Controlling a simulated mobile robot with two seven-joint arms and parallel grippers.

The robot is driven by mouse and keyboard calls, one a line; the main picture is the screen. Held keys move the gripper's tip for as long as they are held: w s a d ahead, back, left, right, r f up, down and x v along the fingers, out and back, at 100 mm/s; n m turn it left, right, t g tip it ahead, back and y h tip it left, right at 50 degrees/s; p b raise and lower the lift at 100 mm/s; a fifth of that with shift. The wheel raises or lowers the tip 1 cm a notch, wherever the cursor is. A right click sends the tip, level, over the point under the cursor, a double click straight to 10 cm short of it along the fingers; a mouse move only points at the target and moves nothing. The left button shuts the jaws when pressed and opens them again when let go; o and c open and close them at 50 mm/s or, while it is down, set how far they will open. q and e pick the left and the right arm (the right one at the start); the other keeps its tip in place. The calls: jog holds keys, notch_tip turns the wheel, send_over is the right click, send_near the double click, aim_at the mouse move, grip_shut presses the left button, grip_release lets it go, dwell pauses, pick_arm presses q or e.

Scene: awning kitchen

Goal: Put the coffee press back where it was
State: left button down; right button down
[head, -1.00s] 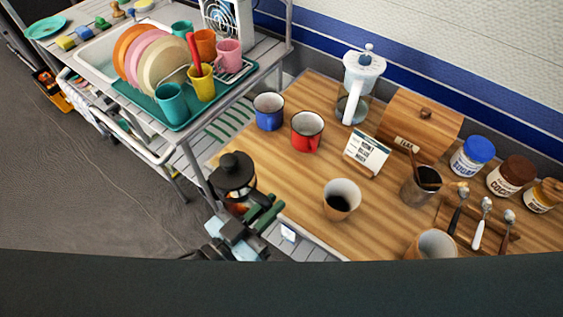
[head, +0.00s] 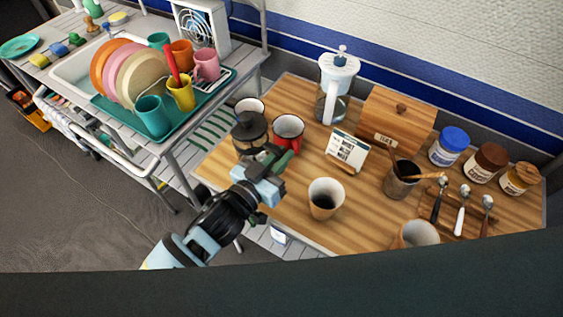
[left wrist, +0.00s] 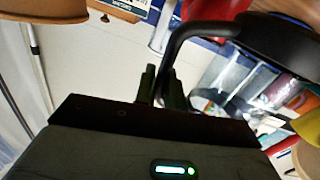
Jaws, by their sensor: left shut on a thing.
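The coffee press (head: 250,128) has a black lid and a glass body. In the head view it is at the left part of the wooden table (head: 285,225), in front of the mugs. My left gripper (head: 272,163) is shut on its black handle. In the left wrist view the handle (left wrist: 177,48) runs between the fingers (left wrist: 155,88), and the lid and glass body (left wrist: 262,95) fill the upper right. The arm hides the press's lower part, so I cannot tell whether it touches the table. My right gripper is not in view.
A red mug (head: 289,133) stands just right of the press, and another mug (head: 250,104) is partly hidden behind it. A dish rack stands left.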

pick_arm(q)
jog(key=shift+w+d+r, duration=0.15)
jog(key=shift+w+d, duration=0.05)
jog(key=shift+w, duration=0.2)
notch_tip(320, 180, down, 4)
jog(key=shift+r, duration=0.15)
jog(key=c, duration=1.5)
grip_release()
jog(key=shift+s, duration=0.1)
jog(key=b+v, duration=0.1)
jog(key=v, duration=1.1)
